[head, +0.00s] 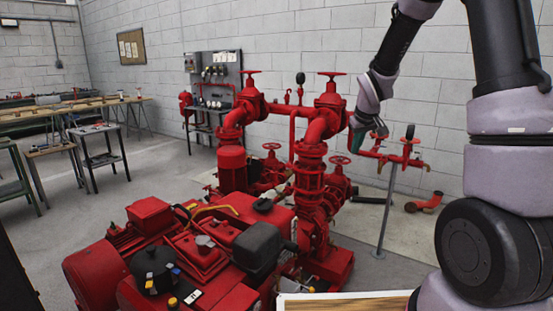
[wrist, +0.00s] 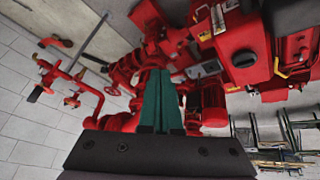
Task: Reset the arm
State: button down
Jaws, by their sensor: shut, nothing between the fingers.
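My gripper (head: 357,138) hangs at the end of my arm in the head view, in front of the upper red pipework of the pumpset. In the wrist view my gripper (wrist: 162,78) shows two green fingers pressed together, with nothing between them. The red fire pumpset (head: 235,240) stands on the floor below and to the left of it. In the head view the gripper overlaps the gap between the right valve and the red pipe on a stand (head: 400,158); I cannot tell whether it touches anything.
A grey control panel (head: 215,75) stands by the block wall behind the pumpset. Workbenches (head: 75,110) and a small table (head: 98,158) are at the left. A loose red pipe elbow (head: 425,203) lies on the floor at the right. Open floor (head: 150,170) lies left of the pumpset.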

jog(key=s+r+m, duration=0.2)
jog(key=s+r, duration=0.4)
jog(key=s, duration=0.4)
jog(key=s+r+m+t+y, duration=0.1)
jog(key=s+r+m, duration=0.1)
jog(key=s+r, duration=0.4)
jog(key=s+a+r+m+y, duration=0.1)
jog(key=s+r+m, duration=0.2)
jog(key=s, duration=1.1)
notch_tip(320, 180, up, 4)
jog(key=shift+s+f+t, duration=0.15)
jog(key=shift+s+t, duration=0.05)
jog(key=shift+t, duration=0.1)
jog(key=shift+a, duration=0.1)
